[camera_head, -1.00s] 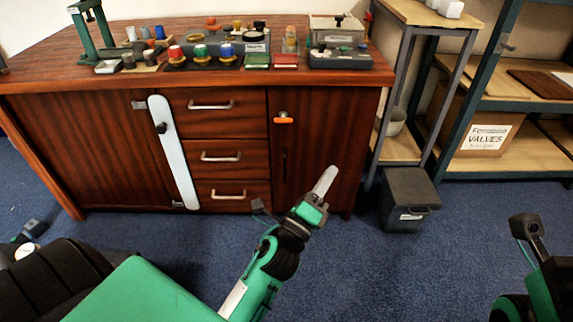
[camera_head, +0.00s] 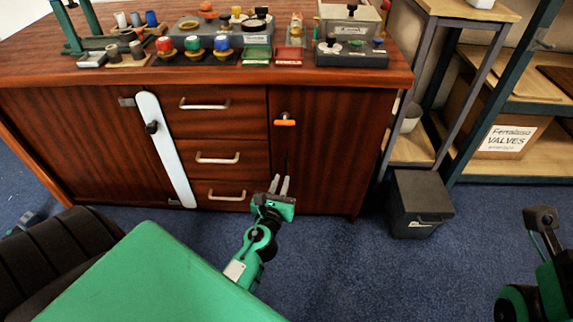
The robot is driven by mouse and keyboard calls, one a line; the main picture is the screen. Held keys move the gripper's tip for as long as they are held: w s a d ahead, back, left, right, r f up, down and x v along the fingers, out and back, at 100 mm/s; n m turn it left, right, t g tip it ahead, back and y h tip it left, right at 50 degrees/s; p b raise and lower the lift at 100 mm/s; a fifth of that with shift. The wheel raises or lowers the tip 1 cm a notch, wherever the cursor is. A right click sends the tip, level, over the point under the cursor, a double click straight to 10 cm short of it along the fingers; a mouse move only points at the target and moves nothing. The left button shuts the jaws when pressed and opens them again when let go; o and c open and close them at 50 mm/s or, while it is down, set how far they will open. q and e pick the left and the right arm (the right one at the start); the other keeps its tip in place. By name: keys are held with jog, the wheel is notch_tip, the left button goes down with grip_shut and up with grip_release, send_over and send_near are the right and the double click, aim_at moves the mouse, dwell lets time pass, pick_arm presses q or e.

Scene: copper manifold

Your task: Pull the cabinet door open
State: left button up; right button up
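The wooden cabinet (camera_head: 330,90) stands ahead. Its right door (camera_head: 335,150) is shut, with an orange latch (camera_head: 285,122) at the upper left and a narrow dark vertical handle (camera_head: 286,162) below it. My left gripper (camera_head: 279,185) points at this door from below. Its two pale fingers are slightly apart with nothing visible between them, their tips just below the dark handle. I cannot tell whether they touch the door.
Three drawers (camera_head: 215,157) and a slanted pale strip with a black knob (camera_head: 166,150) lie left of the door. A dark bin (camera_head: 418,205) stands right of the cabinet, before a shelf. Blue floor is clear in front. Small items cover the top.

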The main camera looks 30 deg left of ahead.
aim_at(286, 168)
pick_arm(q)
jog(key=x, duration=0.7)
grip_shut()
